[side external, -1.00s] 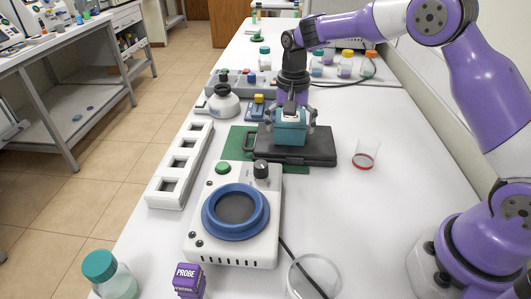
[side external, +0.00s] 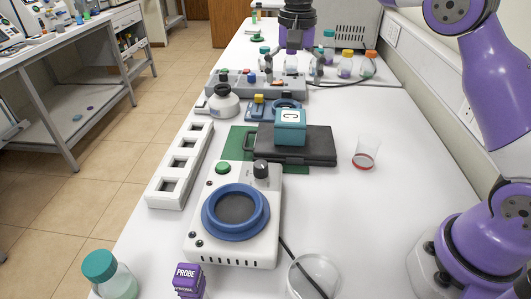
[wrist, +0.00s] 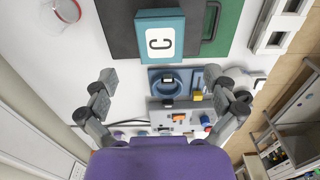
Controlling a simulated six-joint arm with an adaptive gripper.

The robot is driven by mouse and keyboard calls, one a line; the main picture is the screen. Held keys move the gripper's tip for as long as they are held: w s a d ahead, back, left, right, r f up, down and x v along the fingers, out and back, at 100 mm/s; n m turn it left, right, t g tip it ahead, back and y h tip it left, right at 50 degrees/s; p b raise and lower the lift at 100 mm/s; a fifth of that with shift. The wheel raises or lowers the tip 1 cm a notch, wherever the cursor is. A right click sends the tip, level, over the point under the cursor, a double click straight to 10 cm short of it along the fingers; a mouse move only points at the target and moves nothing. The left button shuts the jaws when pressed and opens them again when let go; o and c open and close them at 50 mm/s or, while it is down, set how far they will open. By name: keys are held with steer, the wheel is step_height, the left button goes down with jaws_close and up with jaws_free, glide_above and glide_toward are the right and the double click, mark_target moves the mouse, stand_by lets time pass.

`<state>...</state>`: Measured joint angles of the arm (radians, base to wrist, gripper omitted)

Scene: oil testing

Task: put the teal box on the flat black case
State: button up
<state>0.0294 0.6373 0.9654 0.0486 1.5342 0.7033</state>
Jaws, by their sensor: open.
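The teal box (side external: 291,127) with a white label marked C sits on the flat black case (side external: 322,146), toward the case's left part. In the wrist view the teal box (wrist: 160,35) and the dark case (wrist: 116,28) show at the top. My gripper (side external: 291,75) is raised above and behind the box, apart from it. In the wrist view its two fingers (wrist: 165,94) are spread wide with nothing between them.
A green mat (side external: 238,143) lies under the case. A white device with a blue ring (side external: 236,212) stands in front. A white slotted rack (side external: 181,165) is at left, and a small clear cup (side external: 366,153) at right. Several bottles stand behind.

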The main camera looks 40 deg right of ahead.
steer(key=s+r+n+t, duration=0.3)
steer(key=s+r+n, duration=0.2)
steer(key=s, duration=0.5)
steer(key=s+a+f+n+t, duration=0.1)
steer(key=s+f+n, duration=0.3)
steer(key=s, duration=0.6)
steer(key=shift+s+a+f+t, duration=0.25)
steer(key=shift+f+t, duration=0.2)
steer(key=shift+t, duration=0.35)
